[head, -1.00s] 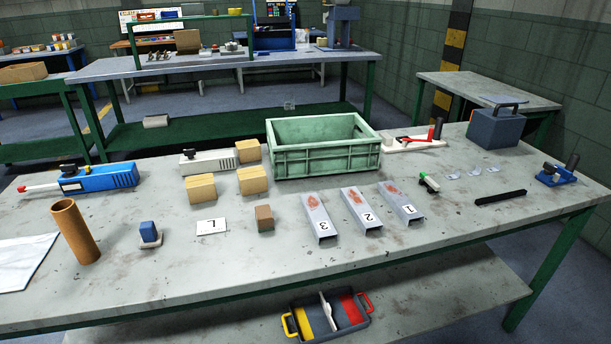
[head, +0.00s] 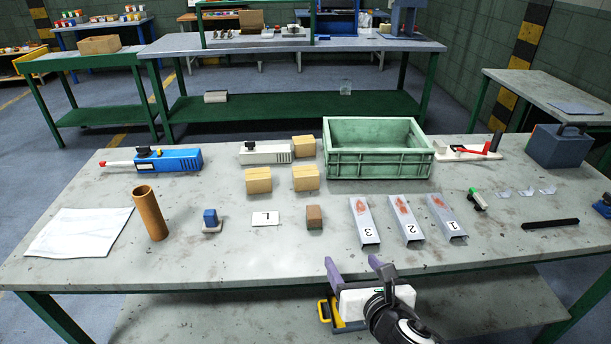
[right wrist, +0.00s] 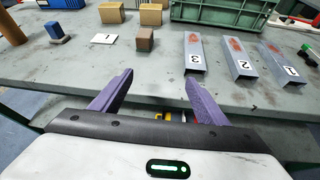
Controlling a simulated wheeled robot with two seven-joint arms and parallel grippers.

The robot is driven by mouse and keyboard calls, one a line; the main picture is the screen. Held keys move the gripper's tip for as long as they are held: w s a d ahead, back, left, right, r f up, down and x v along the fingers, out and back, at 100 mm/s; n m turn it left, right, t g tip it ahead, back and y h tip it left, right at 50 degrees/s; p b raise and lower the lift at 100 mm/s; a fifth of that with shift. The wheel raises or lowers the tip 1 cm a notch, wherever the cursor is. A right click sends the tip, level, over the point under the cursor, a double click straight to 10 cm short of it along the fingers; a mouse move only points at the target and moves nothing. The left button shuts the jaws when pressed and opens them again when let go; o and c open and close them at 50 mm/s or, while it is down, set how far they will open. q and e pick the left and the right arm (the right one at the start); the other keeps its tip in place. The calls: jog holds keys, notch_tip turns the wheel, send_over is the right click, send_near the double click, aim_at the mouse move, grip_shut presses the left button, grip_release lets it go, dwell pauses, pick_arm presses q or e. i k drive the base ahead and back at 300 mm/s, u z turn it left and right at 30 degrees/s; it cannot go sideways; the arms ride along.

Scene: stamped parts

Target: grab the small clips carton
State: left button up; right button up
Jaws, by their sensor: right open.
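Three tan cartons stand on the workbench left of the green crate: one at the back (head: 305,146), one in front of it (head: 305,178) and one to the left (head: 258,180). A smaller brown box (head: 314,216) stands nearer the front edge, also in the right wrist view (right wrist: 145,39). I cannot read which one holds small clips. My right gripper (head: 353,263) is open and empty at the bench's front edge, nearer me than the brown box and apart from it. Its purple fingers (right wrist: 158,78) point towards the bench. My left gripper is not in view.
A green crate (head: 378,171) stands behind three numbered metal channels (head: 408,222). A white card (head: 265,218), a blue-topped block (head: 211,219) and a brown tube (head: 150,213) stand left of the brown box. The bench's front strip (head: 250,260) is clear.

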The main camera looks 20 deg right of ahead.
aim_at(304, 178)
jog(key=i, duration=1)
